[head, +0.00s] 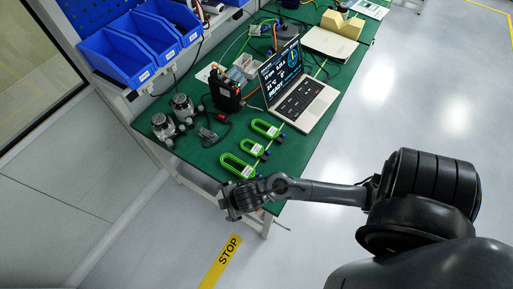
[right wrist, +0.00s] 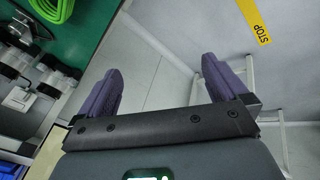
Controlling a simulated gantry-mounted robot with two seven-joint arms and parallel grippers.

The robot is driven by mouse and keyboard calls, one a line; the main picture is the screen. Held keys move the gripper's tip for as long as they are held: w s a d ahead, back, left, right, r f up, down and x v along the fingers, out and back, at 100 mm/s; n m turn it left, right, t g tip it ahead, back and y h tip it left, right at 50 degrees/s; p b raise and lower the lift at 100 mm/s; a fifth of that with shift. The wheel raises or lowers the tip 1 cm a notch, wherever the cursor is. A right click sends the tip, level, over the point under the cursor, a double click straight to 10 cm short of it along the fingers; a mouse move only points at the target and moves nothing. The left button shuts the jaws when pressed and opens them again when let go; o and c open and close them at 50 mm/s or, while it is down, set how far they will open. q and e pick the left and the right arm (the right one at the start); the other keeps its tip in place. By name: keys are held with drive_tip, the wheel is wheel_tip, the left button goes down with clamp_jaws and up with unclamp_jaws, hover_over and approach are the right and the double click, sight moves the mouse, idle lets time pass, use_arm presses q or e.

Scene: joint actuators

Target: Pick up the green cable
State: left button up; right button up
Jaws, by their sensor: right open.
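Three green looped cables lie on the green tabletop in the head view: a far one (head: 266,129), a smaller middle one (head: 251,148) and a near one (head: 237,166). Each has a pale label. My right gripper (head: 236,207) is beyond the table's near edge, just below the near cable in the picture. In the right wrist view my right gripper (right wrist: 161,85) is open and empty, with floor and a table leg between its fingers. Part of a green cable (right wrist: 32,22) shows at the top left there. My left gripper is not in view.
An open laptop (head: 300,97) stands right of the cables. Left of them are a black-and-orange device (head: 224,95) and round metal actuators (head: 163,127). Blue bins (head: 117,53) sit above the table's left side. Floor by the yellow STOP strip (head: 221,262) is clear.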

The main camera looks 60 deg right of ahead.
sight(261, 151)
drive_tip(key=w+d+n+p, duration=0.1)
drive_tip(key=d+n, duration=0.1)
drive_tip(key=d, duration=0.1)
drive_tip(key=w+d+n+g+p, duration=0.1)
drive_tip(key=w+d+n+p, duration=0.1)
drive_tip(key=d, duration=0.2)
drive_tip(key=w+d+n+g+p, duration=0.1)
drive_tip(key=d+n, duration=0.1)
drive_tip(key=d, duration=0.2)
drive_tip(key=shift+w+d+f+p, duration=0.2)
drive_tip(key=shift+f+p, duration=0.1)
drive_tip(key=shift+f, duration=0.1)
drive_tip(key=s+d+g, duration=0.1)
drive_tip(key=d, duration=0.4)
drive_tip(key=s+d+g+p, duration=0.1)
drive_tip(key=d, duration=0.4)
drive_tip(key=s+d+n+g, duration=0.1)
drive_tip(key=d, duration=0.4)
drive_tip(key=shift+s+d+r+g+p, duration=0.1)
drive_tip(key=shift+r+g+p, duration=0.2)
drive_tip(key=shift+r, duration=0.05)
drive_tip(key=shift+d+f+b, duration=0.15)
drive_tip(key=shift+f+b, duration=0.35)
drive_tip(key=shift+f, duration=2.8)
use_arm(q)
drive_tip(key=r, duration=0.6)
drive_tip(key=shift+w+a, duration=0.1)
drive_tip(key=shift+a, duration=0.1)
